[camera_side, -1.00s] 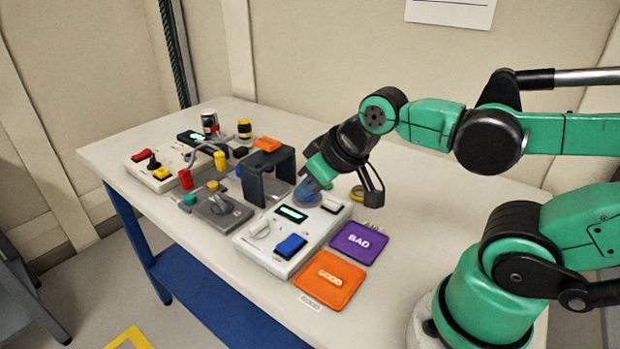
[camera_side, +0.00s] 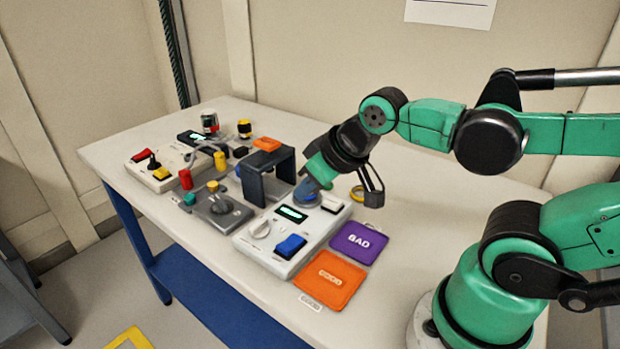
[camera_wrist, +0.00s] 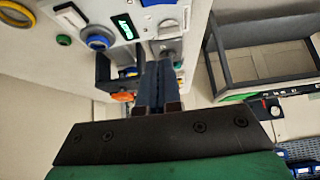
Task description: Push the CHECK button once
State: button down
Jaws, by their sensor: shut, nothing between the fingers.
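A white control box (camera_side: 259,247) stands near the table's front edge, with a lit green display (camera_side: 291,214), a grey knob, a blue rocker (camera_side: 290,245) and a white rocker (camera_side: 332,204). A round blue-rimmed button (camera_wrist: 97,40) shows beside the display (camera_wrist: 124,27) in the wrist view. I cannot read a CHECK label on any control. My gripper (camera_side: 308,190) is shut and empty, its blue fingers pointing down at the back of the box, close to the round button. In the wrist view the closed fingers (camera_wrist: 156,68) point towards the box. I cannot tell whether they touch it.
A dark arch-shaped stand (camera_side: 267,181) is just left of my gripper. A yellow tape roll (camera_side: 358,193) lies to its right. Purple BAD (camera_side: 359,242) and orange GOOD (camera_side: 331,279) mats lie in front.

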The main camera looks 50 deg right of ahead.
dwell(0.3)
jog(key=m+t+y, duration=0.1)
jog(key=m+t, duration=0.1)
jog(key=m, duration=0.6)
send_over(336, 203)
jog(key=shift+r, duration=0.35)
jog(key=shift+f, duration=4.4)
jog(key=shift+r, duration=2.55)
